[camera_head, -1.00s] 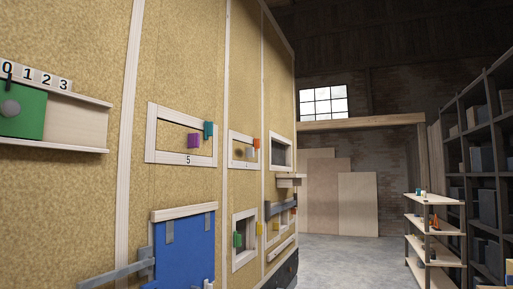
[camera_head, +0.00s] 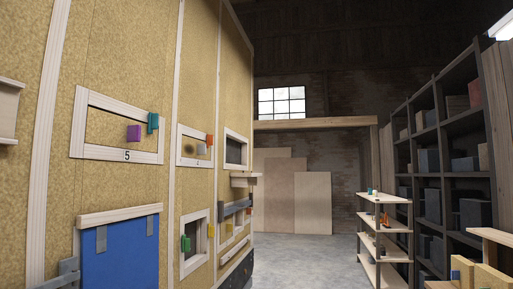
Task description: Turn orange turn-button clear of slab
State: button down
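A small orange block (camera_head: 209,139), which looks like the orange turn-button, sits at the upper right of a framed opening marked 4 on the board wall. The panel inside that frame (camera_head: 188,147) may be the slab. A pale knob (camera_head: 201,149) stands out from it beside a dark round spot. The orange block looks upright, but I cannot tell whether it overlaps the panel. My gripper is not in view.
The framed opening marked 5 (camera_head: 119,155) has a purple knob (camera_head: 134,132) and a teal block (camera_head: 153,122). A blue panel (camera_head: 120,255) hangs below. A small shelf rack (camera_head: 384,240) and dark shelving (camera_head: 430,170) stand right. The concrete floor (camera_head: 300,250) between is clear.

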aim_at(210, 137)
jog(key=z, duration=0.75)
jog(key=i, duration=3.05)
jog(key=u, duration=1.55)
jog(key=i, duration=0.75)
jog(key=u, duration=0.65)
